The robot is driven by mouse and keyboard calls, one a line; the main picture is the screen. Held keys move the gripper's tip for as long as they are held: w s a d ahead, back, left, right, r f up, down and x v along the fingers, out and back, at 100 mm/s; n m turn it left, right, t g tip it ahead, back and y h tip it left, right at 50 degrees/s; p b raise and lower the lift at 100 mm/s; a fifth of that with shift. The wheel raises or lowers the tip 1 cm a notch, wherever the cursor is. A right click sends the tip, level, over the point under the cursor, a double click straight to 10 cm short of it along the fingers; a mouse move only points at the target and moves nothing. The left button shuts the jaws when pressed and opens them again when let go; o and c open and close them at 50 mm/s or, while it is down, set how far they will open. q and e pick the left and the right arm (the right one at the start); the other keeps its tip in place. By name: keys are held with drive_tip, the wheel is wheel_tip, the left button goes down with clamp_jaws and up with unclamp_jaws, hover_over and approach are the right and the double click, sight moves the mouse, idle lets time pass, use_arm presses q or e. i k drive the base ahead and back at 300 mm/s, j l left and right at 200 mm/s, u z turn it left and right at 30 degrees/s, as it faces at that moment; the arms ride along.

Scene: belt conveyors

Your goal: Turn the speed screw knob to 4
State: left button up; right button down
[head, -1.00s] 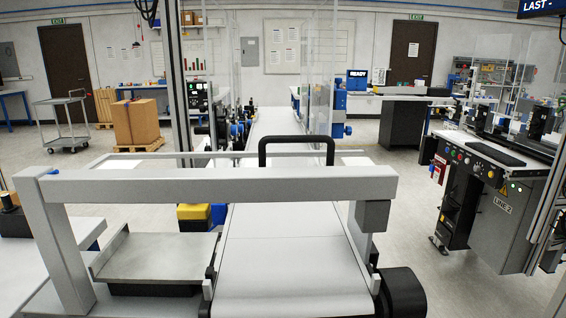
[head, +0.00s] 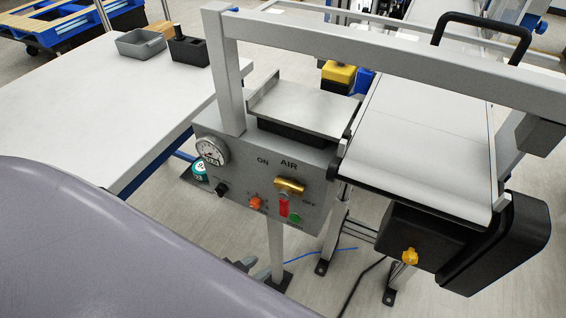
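An orange knob (head: 256,203) sits low on the front of a grey control panel (head: 235,150), with small marks around it and a label below. The marks are too small to read, so its setting cannot be told. A small black knob (head: 222,189) is left of it, and a yellow knob (head: 410,256) is on the conveyor's end. Which is the speed screw knob I cannot tell for sure. My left arm fills the lower left. What looks like my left gripper (head: 246,264) shows small beyond its edge, below the orange knob, mostly hidden. My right gripper is out of view.
A white table (head: 90,100) is at left. The conveyor (head: 430,130) and its black motor housing (head: 500,245) are at right.

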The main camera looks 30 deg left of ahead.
sight(256, 203)
drive_tip(key=u, duration=1.1)
